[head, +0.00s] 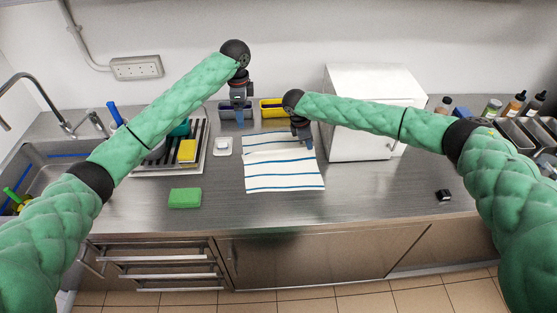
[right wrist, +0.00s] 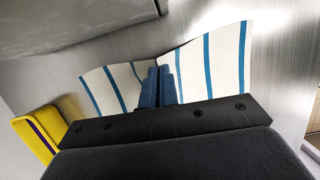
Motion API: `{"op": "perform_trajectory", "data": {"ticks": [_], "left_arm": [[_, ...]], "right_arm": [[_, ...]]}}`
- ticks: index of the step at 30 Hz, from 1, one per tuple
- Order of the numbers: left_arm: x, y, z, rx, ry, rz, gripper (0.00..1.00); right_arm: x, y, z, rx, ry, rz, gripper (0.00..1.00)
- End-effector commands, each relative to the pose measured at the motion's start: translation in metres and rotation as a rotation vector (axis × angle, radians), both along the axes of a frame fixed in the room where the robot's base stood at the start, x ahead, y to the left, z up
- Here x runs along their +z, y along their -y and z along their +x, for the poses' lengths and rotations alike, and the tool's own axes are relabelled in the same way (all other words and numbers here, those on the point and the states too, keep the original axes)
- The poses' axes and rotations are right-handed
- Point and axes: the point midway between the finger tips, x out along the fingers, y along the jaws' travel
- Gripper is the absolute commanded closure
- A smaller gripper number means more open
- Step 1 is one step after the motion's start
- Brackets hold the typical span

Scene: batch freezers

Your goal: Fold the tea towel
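The tea towel (head: 284,172), white with blue stripes, lies spread on the steel counter in the head view, its far edge uneven. My right gripper (head: 303,142) is at the towel's far right part. In the right wrist view its blue fingers (right wrist: 160,82) are close together, and the towel (right wrist: 215,65) rises on both sides with a crease between them, so they look shut on it. My left gripper (head: 240,116) points down near the towel's far left corner, in front of a blue bin. Its fingertips are too small to tell whether they are open.
A blue bin (head: 228,112) and a yellow bin (head: 272,108) stand behind the towel. A white box-shaped appliance (head: 352,145) is close at right. A white dish (head: 222,147), a green sponge (head: 184,198) and a drying rack (head: 160,171) are at left. The counter right of the towel is mostly clear.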

Motion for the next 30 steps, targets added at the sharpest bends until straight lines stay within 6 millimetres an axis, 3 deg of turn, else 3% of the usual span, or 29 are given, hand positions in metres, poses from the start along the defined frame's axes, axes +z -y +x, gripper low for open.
{"op": "perform_trajectory", "data": {"ticks": [9,13,20,24,30], "left_arm": [[0.0027,0.0002,-0.0002,0.0,0.0,0.0,0.13],[0.0026,0.0002,-0.0002,0.0,0.0,0.0,0.13],[0.0025,0.0002,-0.0002,0.0,0.0,0.0,0.13],[0.0024,0.0002,-0.0002,0.0,0.0,0.0,0.13],[0.0024,0.0002,-0.0002,0.0,0.0,0.0,0.13]], "right_arm": [[0.0,0.0,0.0,0.0,0.0,0.0,1.0],[0.0,0.0,0.0,0.0,0.0,0.0,0.74],[0.0,0.0,0.0,0.0,0.0,0.0,0.71],[0.0,0.0,0.0,0.0,0.0,0.0,0.45],[0.0,0.0,0.0,0.0,0.0,0.0,0.45]]}}
